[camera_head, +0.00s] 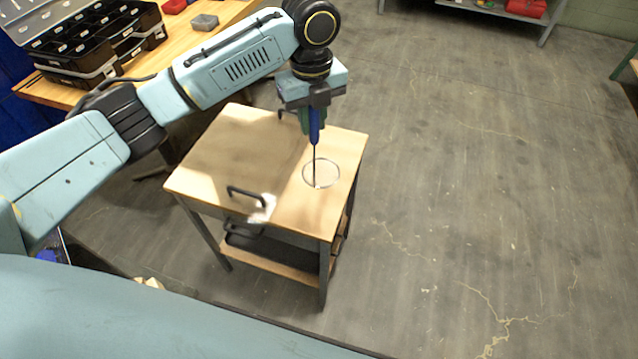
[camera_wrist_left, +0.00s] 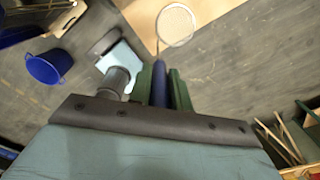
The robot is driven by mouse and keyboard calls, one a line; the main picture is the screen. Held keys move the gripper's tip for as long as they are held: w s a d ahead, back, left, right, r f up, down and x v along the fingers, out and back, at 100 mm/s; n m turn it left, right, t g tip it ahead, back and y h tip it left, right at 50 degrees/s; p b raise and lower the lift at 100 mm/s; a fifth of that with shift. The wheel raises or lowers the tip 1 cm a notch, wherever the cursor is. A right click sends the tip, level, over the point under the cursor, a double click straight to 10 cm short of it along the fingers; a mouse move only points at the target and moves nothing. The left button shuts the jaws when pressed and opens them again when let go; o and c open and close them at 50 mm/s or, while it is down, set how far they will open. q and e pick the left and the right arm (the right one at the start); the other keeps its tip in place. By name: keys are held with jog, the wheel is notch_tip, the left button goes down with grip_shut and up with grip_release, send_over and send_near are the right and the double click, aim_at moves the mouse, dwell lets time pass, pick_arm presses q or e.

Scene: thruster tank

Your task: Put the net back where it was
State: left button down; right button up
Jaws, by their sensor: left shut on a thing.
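The net has a blue handle (camera_head: 315,125), a thin dark shaft and a round hoop (camera_head: 321,173). My left gripper (camera_head: 313,108) is shut on the handle, with the shaft pointing down. The hoop appears over the right part of a small wooden table (camera_head: 221,142); I cannot tell whether it touches the top. In the left wrist view the blue handle (camera_wrist_left: 158,84) sits between the green fingers (camera_wrist_left: 160,88), and the pale mesh hoop (camera_wrist_left: 176,25) lies beyond. My right gripper is not in view.
The table has black handles (camera_head: 248,193) and a white patch (camera_head: 262,208) by its near edge. An open black organizer (camera_head: 85,45) and a grey block (camera_head: 204,22) are on a workbench. A blue bucket (camera_wrist_left: 48,67) stands on the floor. The floor right of the table is clear.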

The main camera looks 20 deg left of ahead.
pick_arm(q)
notch_tip(320, 180, down, 10)
jog(key=shift+r+b, duration=0.15)
jog(key=shift+b, duration=0.25)
jog(key=c, duration=1.3)
grip_release()
jog(key=shift+r, duration=0.1)
notch_tip(320, 180, up, 12)
jog(key=shift+f+p, duration=0.1)
jog(key=shift+p, duration=0.4)
